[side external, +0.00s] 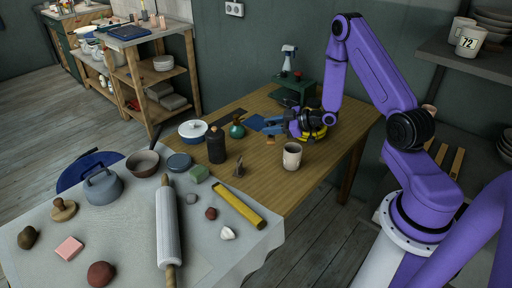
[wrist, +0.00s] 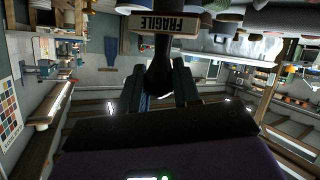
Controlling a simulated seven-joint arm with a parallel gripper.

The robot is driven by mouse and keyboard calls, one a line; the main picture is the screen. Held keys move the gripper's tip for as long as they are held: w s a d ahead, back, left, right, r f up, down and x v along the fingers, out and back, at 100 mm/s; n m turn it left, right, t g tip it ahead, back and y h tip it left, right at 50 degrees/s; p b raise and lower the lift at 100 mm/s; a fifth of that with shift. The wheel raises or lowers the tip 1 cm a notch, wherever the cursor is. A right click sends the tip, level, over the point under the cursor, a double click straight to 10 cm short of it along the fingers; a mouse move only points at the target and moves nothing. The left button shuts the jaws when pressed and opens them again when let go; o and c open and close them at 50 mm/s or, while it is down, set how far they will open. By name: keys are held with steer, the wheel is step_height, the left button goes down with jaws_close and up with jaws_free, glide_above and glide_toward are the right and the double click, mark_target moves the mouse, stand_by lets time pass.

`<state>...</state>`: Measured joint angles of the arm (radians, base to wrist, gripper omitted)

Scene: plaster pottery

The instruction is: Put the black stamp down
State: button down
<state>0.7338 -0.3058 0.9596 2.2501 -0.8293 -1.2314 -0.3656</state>
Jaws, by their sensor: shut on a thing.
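The black stamp shows in the wrist view, with a dark handle (wrist: 160,72) and a light wooden block (wrist: 163,25) lettered "FRAGILE". My gripper (wrist: 160,85) is shut on the handle, one finger on each side. In the side view, my gripper (side external: 280,126) is low over the far part of the wooden table (side external: 262,186), behind and slightly left of a pale cup (side external: 292,157). The stamp is too small there to tell whether it touches the table.
A black canister (side external: 216,146), a green round bottle (side external: 237,130) and a lidded white pot (side external: 193,130) stand to the left. A green stand (side external: 303,86) with a spray bottle (side external: 289,58) is behind. Bare wood lies in front of the cup.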

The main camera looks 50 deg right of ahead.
steer(key=shift+n+y, duration=0.3)
steer(key=shift+y, duration=0.1)
steer(key=w+d+f, duration=0.2)
steer(key=w+f, duration=0.1)
steer(key=w, duration=0.1)
steer(key=w+d+f, duration=0.2)
steer(key=w+f, duration=0.1)
steer(key=w, duration=0.1)
steer(key=w+d+f, duration=0.2)
steer(key=w+f, duration=0.1)
steer(key=w, duration=0.1)
steer(key=shift+w+f, duration=0.15)
steer(key=shift+f, duration=1.65)
steer(key=c, duration=0.8)
jaws_free()
steer(key=shift+f, duration=0.1)
